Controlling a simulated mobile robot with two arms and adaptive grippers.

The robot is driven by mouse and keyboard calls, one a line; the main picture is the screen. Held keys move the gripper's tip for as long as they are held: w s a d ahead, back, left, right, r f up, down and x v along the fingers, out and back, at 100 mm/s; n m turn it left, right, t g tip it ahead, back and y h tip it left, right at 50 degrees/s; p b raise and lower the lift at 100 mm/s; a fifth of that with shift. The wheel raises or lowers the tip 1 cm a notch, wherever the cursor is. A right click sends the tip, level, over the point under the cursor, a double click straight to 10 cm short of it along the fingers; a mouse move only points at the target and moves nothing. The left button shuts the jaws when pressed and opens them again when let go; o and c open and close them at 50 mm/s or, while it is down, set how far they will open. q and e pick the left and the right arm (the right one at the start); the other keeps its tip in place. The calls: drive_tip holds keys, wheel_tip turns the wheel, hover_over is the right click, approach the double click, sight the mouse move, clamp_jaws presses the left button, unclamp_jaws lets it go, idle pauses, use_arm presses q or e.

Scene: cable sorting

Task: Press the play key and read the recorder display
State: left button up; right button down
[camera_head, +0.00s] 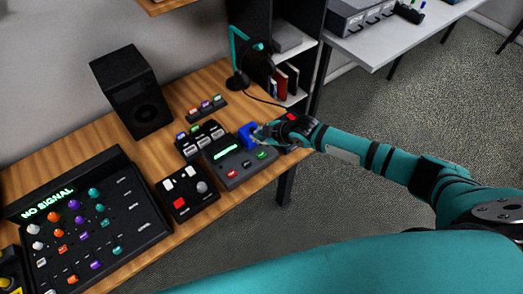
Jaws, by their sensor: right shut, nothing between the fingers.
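The recorder (231,181) is a dark grey box on the wooden desk with a lit green display (226,152). The text on that display is too small to read. Its front has a red key (232,173), a smaller dark key (246,164) and a green key (262,155). Which one is the play key I cannot tell. My right gripper (257,133) is shut and empty at the recorder's far right corner, beside a blue block (246,136). Contact with either cannot be made out. My left gripper is out of view.
A mixing console (127,249) reading "NO SIGNAL" fills the desk's left. A small button pad (183,208), a speaker (121,85), a rack of modules (190,143) and a teal microphone stand (236,83) surround the recorder. Open floor (345,215) lies right of the desk.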

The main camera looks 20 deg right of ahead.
drive_tip(key=shift+w+d+r, duration=0.1)
drive_tip(key=shift+r, duration=0.05)
drive_tip(key=b, duration=0.7)
hover_over(260, 156)
wheel_tip(260, 156, down, 8)
drive_tip(key=shift+r, duration=0.15)
drive_tip(key=shift+f+b, duration=0.35)
drive_tip(key=shift+f, duration=0.25)
idle(0.6)
drive_tip(key=shift+f+b, duration=0.3)
drive_tip(key=shift+f, duration=0.1)
